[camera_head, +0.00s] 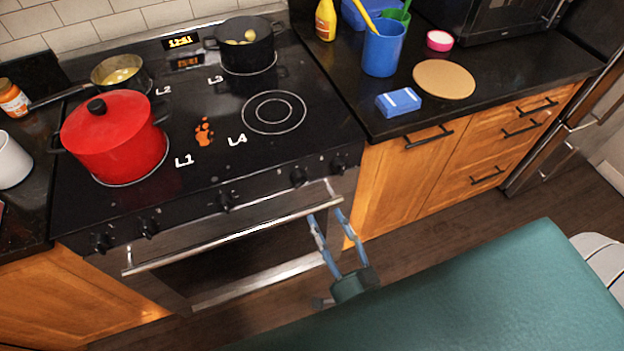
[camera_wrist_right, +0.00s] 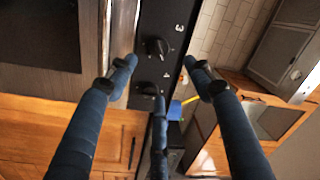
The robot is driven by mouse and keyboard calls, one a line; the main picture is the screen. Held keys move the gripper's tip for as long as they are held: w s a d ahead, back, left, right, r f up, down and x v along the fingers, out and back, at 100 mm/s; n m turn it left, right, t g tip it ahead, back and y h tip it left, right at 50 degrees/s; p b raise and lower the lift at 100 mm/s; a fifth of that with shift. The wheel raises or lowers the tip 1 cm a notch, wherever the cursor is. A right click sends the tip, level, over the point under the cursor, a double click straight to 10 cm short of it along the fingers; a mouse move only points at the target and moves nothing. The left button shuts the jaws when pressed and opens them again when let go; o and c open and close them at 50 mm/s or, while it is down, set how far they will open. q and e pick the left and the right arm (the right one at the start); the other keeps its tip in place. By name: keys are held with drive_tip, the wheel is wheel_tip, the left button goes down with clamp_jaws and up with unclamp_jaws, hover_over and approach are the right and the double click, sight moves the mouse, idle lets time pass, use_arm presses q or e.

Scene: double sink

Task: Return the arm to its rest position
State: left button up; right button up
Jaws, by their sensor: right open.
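My right gripper (camera_head: 326,216) is open and empty in the head view. Its blue fingers point up toward the front of the stove (camera_head: 205,205), near the right end of the oven handle (camera_head: 235,236). I cannot tell whether a finger touches the stove front. In the right wrist view the spread fingers of the gripper (camera_wrist_right: 158,68) have nothing between them. Control knobs (camera_wrist_right: 157,48) of the stove show behind them. My left gripper is not in view.
A red pot (camera_head: 115,140), a small pan (camera_head: 120,72) and a black pot (camera_head: 245,45) stand on the cooktop. The right counter holds a blue cup (camera_head: 384,48), a sponge (camera_head: 398,102) and a round board (camera_head: 444,79). Floor (camera_head: 420,235) shows before the cabinets.

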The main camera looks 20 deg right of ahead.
drive_tip(key=s+f+n+g, duration=0.2)
drive_tip(key=s+f+g, duration=0.1)
drive_tip(key=f, duration=0.7)
drive_tip(key=s+f+n+g, duration=0.3)
drive_tip(key=s+f, duration=0.1)
drive_tip(key=f, duration=0.7)
drive_tip(key=s+f+n+g, duration=0.2)
drive_tip(key=s+f+g, duration=0.1)
drive_tip(key=f, duration=0.7)
drive_tip(key=s+d+f+n+g, duration=0.1)
drive_tip(key=s+d+f+g, duration=0.1)
drive_tip(key=s, duration=0.5)
drive_tip(key=s+d+f+n+g+h, duration=0.1)
drive_tip(key=s+d+f+n+g, duration=0.1)
drive_tip(key=s+f, duration=0.5)
drive_tip(key=s+d+f+n+g, duration=0.1)
drive_tip(key=s+d+f+g, duration=0.2)
drive_tip(key=s, duration=0.4)
wheel_tip(320, 180, down, 2)
drive_tip(key=shift+d+f+g, duration=0.2)
drive_tip(key=shift+d+g, duration=0.05)
drive_tip(key=shift+g, duration=0.65)
